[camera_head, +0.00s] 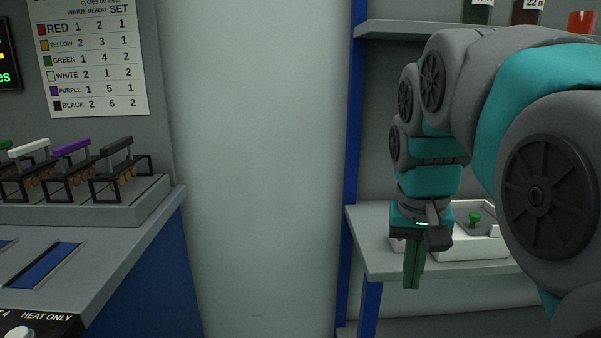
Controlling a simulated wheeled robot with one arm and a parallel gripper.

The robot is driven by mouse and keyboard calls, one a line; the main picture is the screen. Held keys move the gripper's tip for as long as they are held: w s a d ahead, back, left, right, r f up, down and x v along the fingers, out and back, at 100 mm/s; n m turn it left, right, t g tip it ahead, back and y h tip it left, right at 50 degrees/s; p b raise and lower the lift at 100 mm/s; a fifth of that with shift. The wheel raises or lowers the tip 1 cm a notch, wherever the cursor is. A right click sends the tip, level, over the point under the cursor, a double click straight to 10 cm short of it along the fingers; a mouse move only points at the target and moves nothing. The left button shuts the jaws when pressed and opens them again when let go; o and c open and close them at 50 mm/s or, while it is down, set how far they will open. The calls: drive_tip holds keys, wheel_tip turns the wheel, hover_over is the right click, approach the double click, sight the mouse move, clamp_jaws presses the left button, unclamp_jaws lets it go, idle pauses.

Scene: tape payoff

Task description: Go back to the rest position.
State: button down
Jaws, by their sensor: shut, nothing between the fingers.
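My gripper (412,272) hangs at the end of my grey and teal arm, right of centre, with its fingers pointing down. Its dark green fingers are together with nothing between them. It is in front of a grey table (390,262) with a blue leg, and the fingertips show below the near edge of that table top. No contact with the table can be made out.
A white tray (460,252) with a green-knobbed part (474,218) stands on the table behind my gripper. A shelf (400,28) is above. At left, a grey and blue bench (130,235) carries a rack of coloured handles (70,148) below a chart (95,60). Between them is open space.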

drive_tip(key=s+a+f+n+g, duration=0.2)
drive_tip(key=s+f+g, duration=0.1)
drive_tip(key=s+f, duration=1.6)
drive_tip(key=shift+s+f+n+y, duration=0.3)
drive_tip(key=shift+s+n+y, duration=0.1)
drive_tip(key=shift+s, duration=0.4)
drive_tip(key=shift+a, duration=0.1)
